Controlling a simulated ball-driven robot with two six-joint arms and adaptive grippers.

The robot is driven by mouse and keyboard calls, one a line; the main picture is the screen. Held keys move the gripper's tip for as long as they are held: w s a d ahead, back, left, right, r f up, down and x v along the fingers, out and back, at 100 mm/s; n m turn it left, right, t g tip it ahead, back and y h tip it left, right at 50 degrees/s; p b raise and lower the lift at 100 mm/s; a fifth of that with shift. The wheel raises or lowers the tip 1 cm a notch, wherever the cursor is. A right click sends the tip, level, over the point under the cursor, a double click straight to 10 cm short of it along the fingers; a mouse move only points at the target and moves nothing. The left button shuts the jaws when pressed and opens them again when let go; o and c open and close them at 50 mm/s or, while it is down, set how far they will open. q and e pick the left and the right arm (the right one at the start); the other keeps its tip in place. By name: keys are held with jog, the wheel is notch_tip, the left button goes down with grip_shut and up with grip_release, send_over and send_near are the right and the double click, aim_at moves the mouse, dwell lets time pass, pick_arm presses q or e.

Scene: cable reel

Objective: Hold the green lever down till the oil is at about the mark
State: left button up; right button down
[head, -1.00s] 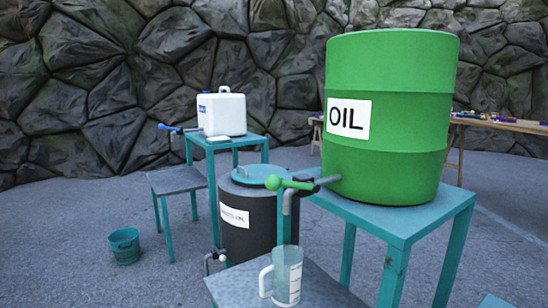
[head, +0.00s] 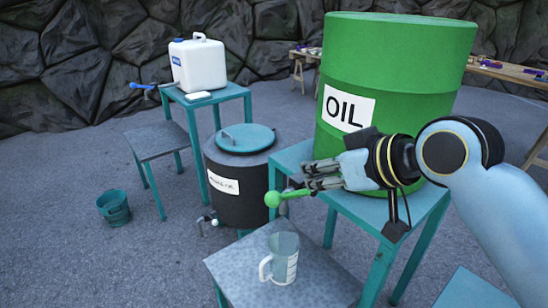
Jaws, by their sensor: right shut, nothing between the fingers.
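The green drum labelled OIL (head: 425,70) stands on a teal table at the right. Its green lever (head: 290,196) ends in a round green knob and points left, roughly level. The tap's spout is largely hidden behind my gripper. A clear measuring jug (head: 284,257) with a white handle stands on the low grey-topped table below the lever. No oil can be made out in it, and its mark is too small to read. My right gripper (head: 312,180) is shut and empty, just above and right of the lever; whether it touches the lever cannot be told. My left gripper is not in view.
A dark barrel (head: 238,205) with a teal lid stands left of the drum. A white canister (head: 199,66) with a blue lever sits on a teal table at the back left. A teal bucket (head: 114,208) is on the floor. Open floor lies at the left.

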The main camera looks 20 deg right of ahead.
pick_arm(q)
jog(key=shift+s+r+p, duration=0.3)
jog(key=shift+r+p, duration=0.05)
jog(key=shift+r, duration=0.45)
pick_arm(e)
jog(key=shift+w+r, duration=0.2)
jog(key=shift+r, duration=0.9)
send_over(279, 197)
notch_tip(279, 197, down, 8)
jog(key=shift+s+d+f, duration=0.1)
jog(key=shift+f, duration=0.05)
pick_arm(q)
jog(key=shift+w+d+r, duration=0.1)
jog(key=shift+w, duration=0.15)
pick_arm(e)
jog(key=shift+f, duration=0.6)
jog(key=shift+f, duration=0.1)
